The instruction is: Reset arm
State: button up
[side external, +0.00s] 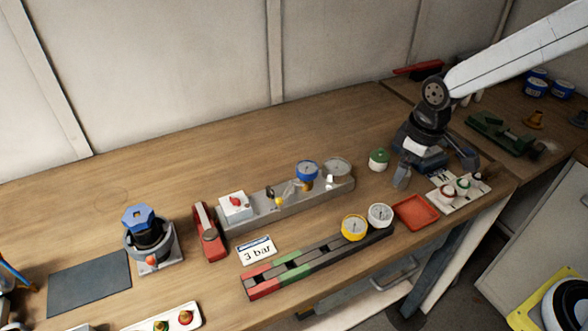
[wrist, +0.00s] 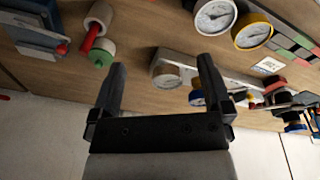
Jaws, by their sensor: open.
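My gripper (side external: 437,174) is at the right of the bench in the side view, above the surface close to the white plate with small round knobs (side external: 462,190). Its two dark fingers are spread wide with nothing between them. In the wrist view my gripper (wrist: 162,64) is also open and empty. Past the fingertips lie bare wood and the grey manifold with its gauge (wrist: 168,75), apart from the fingers.
A green-topped jar (side external: 378,160) and a red tray (side external: 416,212) stand close to my gripper. The grey manifold (side external: 265,204) and a rail with yellow and white gauges (side external: 320,260) lie left. A blue-topped device (side external: 148,235) stands farther left.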

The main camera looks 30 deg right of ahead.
jog(key=s+d+f+m, duration=0.2)
jog(key=s+d+m, duration=0.2)
jog(key=s, duration=0.5)
jog(key=shift+s+f+m+t, duration=0.15)
jog(key=shift+s+m+t, duration=0.2)
jog(key=shift+m, duration=0.45)
